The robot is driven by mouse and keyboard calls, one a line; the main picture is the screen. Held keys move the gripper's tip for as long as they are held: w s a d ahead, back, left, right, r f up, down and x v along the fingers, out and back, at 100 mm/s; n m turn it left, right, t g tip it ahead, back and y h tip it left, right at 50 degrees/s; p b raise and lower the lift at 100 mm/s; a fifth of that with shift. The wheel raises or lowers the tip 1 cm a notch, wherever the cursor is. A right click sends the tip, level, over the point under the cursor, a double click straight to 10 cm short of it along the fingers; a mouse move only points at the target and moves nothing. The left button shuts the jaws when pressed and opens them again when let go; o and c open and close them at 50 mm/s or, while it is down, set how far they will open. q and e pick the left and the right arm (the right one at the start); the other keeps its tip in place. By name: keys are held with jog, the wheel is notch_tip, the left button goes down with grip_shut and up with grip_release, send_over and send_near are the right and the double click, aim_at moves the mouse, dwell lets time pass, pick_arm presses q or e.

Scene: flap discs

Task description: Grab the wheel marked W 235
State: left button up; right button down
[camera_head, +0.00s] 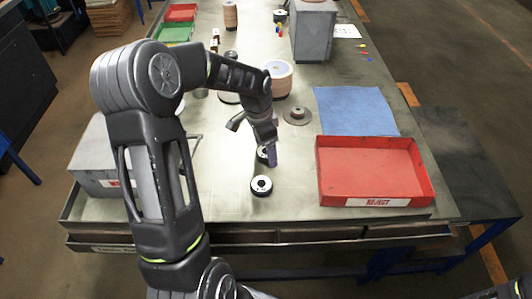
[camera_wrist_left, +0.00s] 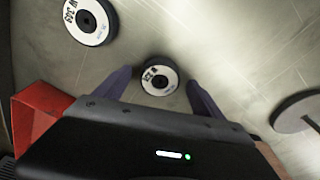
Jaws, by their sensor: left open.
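Two small black wheels with white label faces lie flat on the metal table. The nearer wheel (camera_head: 261,186) is in full view in the head view; the other wheel (camera_head: 262,154) is partly hidden by my left gripper (camera_head: 269,153). In the left wrist view, one wheel (camera_wrist_left: 159,76) lies between the open, empty fingers of my left gripper (camera_wrist_left: 158,82); its W label looks like W 235 but is small and upside down. The second wheel (camera_wrist_left: 90,20), with a different W number, lies at the upper left.
A red tray (camera_head: 375,201) marked as reject stands at the right, with a blue mat (camera_head: 356,110) behind it. A grey flanged disc (camera_head: 297,115) and a tan disc stack (camera_head: 278,78) stand beyond the gripper. A grey box (camera_head: 92,160) is at the left.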

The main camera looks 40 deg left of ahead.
aim_at(265, 151)
pick_arm(q)
jog(key=c, duration=1.6)
jog(key=shift+o, duration=0.2)
notch_tip(265, 151, up, 10)
jog(key=b, duration=0.1)
jog(key=shift+b, duration=0.3)
